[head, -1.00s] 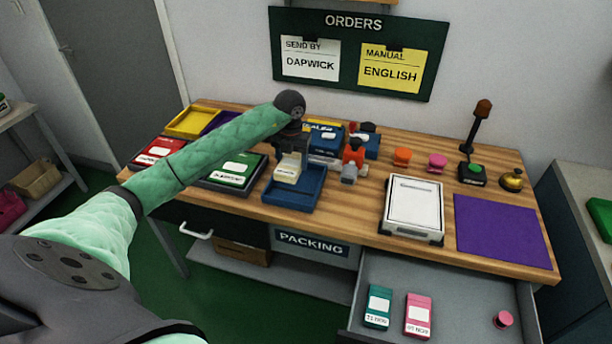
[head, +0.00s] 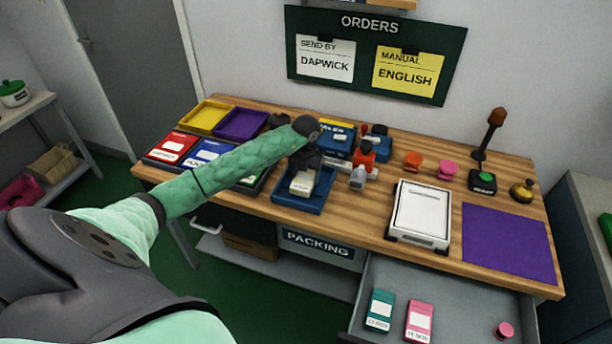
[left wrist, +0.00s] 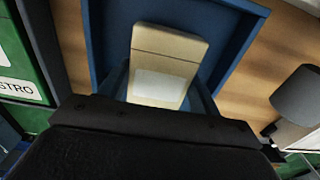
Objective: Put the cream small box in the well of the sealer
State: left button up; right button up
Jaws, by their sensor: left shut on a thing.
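The cream small box (head: 302,184) has a white label and is held in my left gripper (head: 304,166). My gripper points down at the open blue tray (head: 297,206) near the table's front edge. In the left wrist view the cream box (left wrist: 170,48) shows within the outline of the blue tray walls (left wrist: 103,40). I cannot tell whether the box touches the tray floor. A blue unit (head: 337,142) with a partly hidden sign ending in "LER" stands just behind, and the tray seems to be its well. My right gripper is not in view.
Yellow (head: 205,116) and purple (head: 241,124) trays, and red (head: 172,148) and blue (head: 207,153) labelled ones, lie left. A red and grey device (head: 364,162) stands right of the tray. A white scale-like device (head: 421,212) and a purple mat (head: 508,243) lie farther right. An open drawer (head: 455,292) juts out front.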

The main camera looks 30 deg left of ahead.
aim_at(306, 176)
pick_arm(q)
jog(key=shift+f, duration=0.65)
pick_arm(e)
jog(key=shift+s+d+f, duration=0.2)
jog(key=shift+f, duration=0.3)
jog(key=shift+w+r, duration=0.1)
pick_arm(q)
jog(key=o, duration=1)
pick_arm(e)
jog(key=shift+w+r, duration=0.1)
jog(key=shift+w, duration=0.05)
pick_arm(q)
jog(key=shift+o, duration=0.2)
jog(key=shift+r, duration=0.1)
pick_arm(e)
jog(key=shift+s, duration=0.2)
pick_arm(q)
jog(key=shift+r, duration=0.15)
notch_tip(306, 176, up, 10)
jog(key=b, duration=0.4)
jog(key=shift+r+b, duration=0.25)
jog(key=shift+b, duration=0.1)
jog(key=shift+r, duration=0.6)
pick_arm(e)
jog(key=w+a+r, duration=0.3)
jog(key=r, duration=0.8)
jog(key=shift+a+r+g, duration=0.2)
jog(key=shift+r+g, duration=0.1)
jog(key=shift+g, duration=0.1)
